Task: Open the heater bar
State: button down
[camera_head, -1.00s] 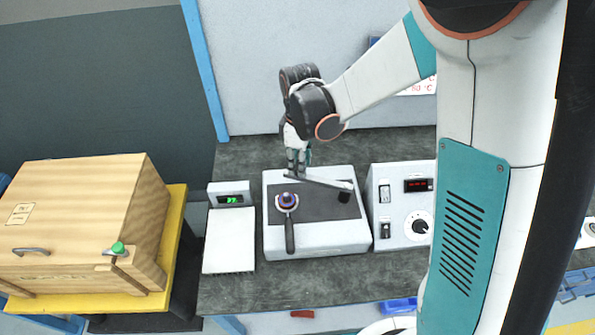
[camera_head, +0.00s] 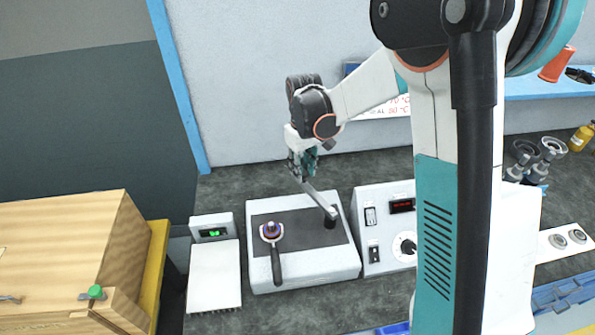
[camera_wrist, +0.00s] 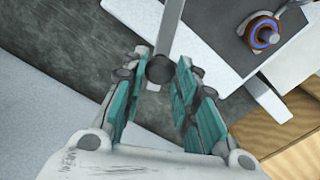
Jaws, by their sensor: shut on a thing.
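The heater bar (camera_head: 319,198) is a grey arm on a dark pivot post (camera_head: 331,220) at the right of the white-and-grey unit (camera_head: 305,277). It slants from the post toward the unit's back edge. My gripper (camera_head: 301,172) is shut on the bar's far end, behind the unit. In the wrist view, the dark round knob (camera_wrist: 160,69) at the end of the bar (camera_wrist: 171,28) sits between the fingers. A round spool-like part with a purple-blue top (camera_head: 271,229) and a dark handle (camera_head: 277,265) is left of the post.
A white control box with a red display (camera_head: 402,206) stands close right. A small scale with a green display (camera_head: 213,232) is left. A wooden box (camera_head: 60,250) stands further left. The wall (camera_head: 260,90) is behind my gripper.

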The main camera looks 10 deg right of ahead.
jog(key=shift+w+d, duration=0.1)
jog(key=shift+d, duration=0.15)
dwell(0.3)
jog(key=c, duration=1.2)
grip_release()
jog(key=shift+c, duration=0.2)
jog(key=shift+r, duration=0.1)
notch_tip(320, 180, up, 12)
